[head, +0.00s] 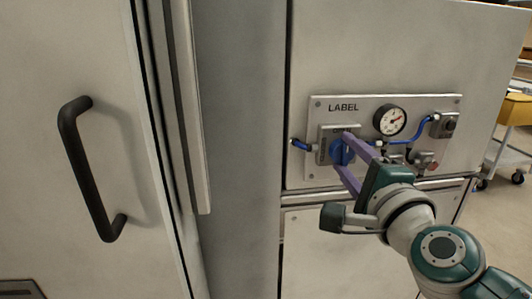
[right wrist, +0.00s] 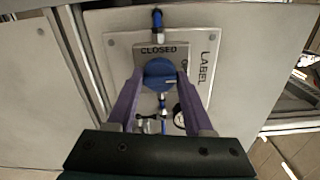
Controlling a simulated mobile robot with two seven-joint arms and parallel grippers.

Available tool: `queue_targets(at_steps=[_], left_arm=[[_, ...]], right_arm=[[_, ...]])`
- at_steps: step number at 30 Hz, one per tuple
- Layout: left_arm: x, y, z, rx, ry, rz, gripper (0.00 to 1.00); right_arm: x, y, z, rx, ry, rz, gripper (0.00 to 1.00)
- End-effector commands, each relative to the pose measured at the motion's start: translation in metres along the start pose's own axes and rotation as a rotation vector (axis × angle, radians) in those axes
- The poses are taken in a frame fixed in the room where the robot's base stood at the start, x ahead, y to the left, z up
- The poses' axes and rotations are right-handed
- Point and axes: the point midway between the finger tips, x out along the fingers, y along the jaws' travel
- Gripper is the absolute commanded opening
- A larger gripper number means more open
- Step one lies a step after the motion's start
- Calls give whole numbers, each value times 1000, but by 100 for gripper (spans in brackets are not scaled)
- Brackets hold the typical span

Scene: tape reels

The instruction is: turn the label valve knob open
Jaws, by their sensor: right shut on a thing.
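The label valve knob (head: 340,152) is a round blue knob on a small grey plate, on the panel marked LABEL (head: 330,112). My right gripper (head: 345,153) reaches it from the lower right, its two purple fingers on either side of the knob, shut on it. In the right wrist view the knob (right wrist: 160,74) sits between the fingertips. The word CLOSED shows on the plate (right wrist: 160,50) above it; another word at its right is mostly hidden by a finger. A small pale mark shows on the knob's right side. My left gripper is not in view.
A cabinet door with a black handle (head: 88,170) is at the left. A yellow cart (head: 515,110) stands at the far right.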

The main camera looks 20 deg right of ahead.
Motion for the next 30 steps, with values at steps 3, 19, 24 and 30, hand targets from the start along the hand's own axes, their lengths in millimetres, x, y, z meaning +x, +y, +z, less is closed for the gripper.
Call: queue_targets(at_steps=[3, 19, 24, 30], left_arm=[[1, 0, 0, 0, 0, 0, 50], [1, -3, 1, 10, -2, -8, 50], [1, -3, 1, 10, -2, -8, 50], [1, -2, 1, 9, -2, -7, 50]], right_arm=[[0, 0, 0, 36, 0, 0, 0], [0, 0, 0, 67, 0, 0, 0], [0, 0, 0, 66, 0, 0, 64], [0, 0, 0, 66, 0, 0, 82]])
